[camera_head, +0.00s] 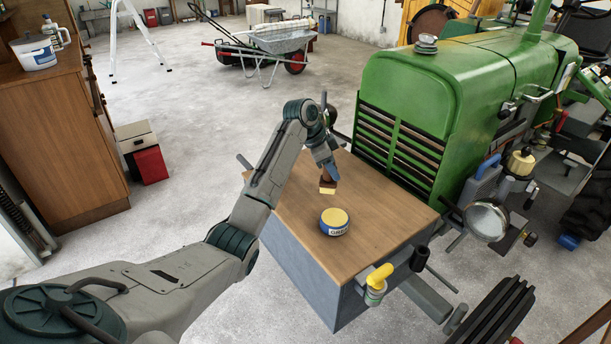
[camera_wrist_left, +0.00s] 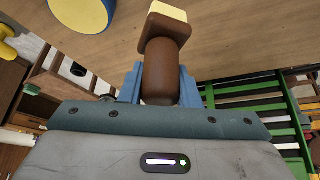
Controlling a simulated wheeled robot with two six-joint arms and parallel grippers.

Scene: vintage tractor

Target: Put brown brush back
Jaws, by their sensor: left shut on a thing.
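The brown brush (camera_head: 328,184) has a brown handle and a pale bristle block at its lower end. My left gripper (camera_head: 328,168) is shut on its handle and holds it above the wooden top of the box (camera_head: 385,222) in front of the tractor. In the left wrist view the brush (camera_wrist_left: 163,62) stands between the blue fingers of my left gripper (camera_wrist_left: 160,85), bristles pointing away. A round blue and yellow tin (camera_head: 334,222) sits on the wooden top, close to the brush; it also shows in the left wrist view (camera_wrist_left: 82,10). My right gripper is not in view.
The green tractor (camera_head: 440,90) stands right behind the box. A yellow-topped container (camera_head: 377,284) hangs at the box's front edge, and a round headlamp (camera_head: 487,220) is to the right. A wooden cabinet (camera_head: 60,130) stands at left. The wooden top is mostly clear.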

